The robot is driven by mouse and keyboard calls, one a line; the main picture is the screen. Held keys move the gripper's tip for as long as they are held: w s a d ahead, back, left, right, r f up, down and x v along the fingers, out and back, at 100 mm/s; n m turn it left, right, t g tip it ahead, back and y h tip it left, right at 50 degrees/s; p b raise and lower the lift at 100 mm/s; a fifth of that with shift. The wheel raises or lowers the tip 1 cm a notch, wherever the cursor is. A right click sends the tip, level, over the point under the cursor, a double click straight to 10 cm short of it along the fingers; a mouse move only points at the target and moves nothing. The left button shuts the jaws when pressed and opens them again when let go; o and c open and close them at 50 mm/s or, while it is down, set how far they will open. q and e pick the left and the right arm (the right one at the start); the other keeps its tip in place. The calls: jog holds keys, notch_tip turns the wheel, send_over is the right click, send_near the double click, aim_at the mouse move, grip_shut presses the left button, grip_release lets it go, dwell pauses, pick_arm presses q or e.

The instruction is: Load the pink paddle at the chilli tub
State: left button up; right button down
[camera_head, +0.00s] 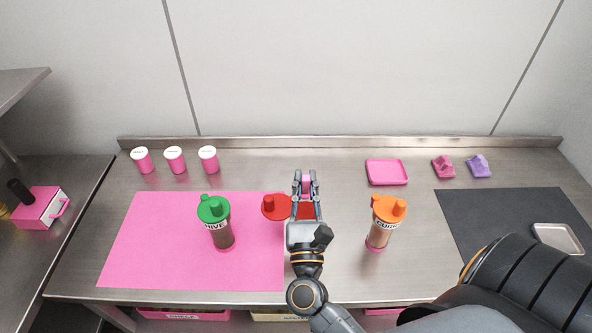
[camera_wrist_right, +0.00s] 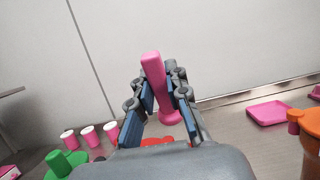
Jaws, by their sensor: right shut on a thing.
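My right gripper (camera_head: 306,184) is shut on the pink paddle (camera_wrist_right: 154,75), whose handle stands up, slightly tilted, between the fingers in the right wrist view. A wider pink end shows below the fingers there. In the head view the gripper is over or just beyond the red chilli tub (camera_head: 273,207), hiding much of it. A bit of red also shows below the gripper in the right wrist view (camera_wrist_right: 157,141). I cannot tell whether the paddle touches the tub. My left gripper is not in view.
A green-lidded chive drum (camera_head: 215,210) stands left on the pink mat (camera_head: 150,250), an orange-lidded drum (camera_head: 388,208) right. Behind are white-topped pink jars (camera_head: 175,160), a pink tray (camera_head: 387,172), and pink (camera_head: 443,167) and purple (camera_head: 478,166) blocks. A dark mat (camera_head: 475,215) holds a pale tray (camera_head: 557,238).

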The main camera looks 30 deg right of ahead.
aim_at(307, 196)
jog(key=shift+d+r, duration=0.15)
jog(key=shift+d, duration=0.05)
jog(key=shift+d+f+h, duration=0.2)
jog(key=shift+h, duration=0.2)
jog(key=shift+s+d+f+b, duration=0.1)
jog(key=shift+f+b, duration=0.2)
jog(key=shift+b, duration=0.1)
jog(key=f+b, duration=0.3)
jog(key=f, duration=0.1)
jog(key=shift+a, duration=0.2)
jog(key=shift+f+b, duration=0.4)
jog(key=shift+f, duration=0.15)
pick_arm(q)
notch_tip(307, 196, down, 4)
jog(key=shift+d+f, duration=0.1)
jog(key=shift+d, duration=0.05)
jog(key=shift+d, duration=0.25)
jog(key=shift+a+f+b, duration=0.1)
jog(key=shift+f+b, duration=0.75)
pick_arm(e)
jog(key=shift+f, duration=0.75)
jog(key=shift+r, duration=0.1)
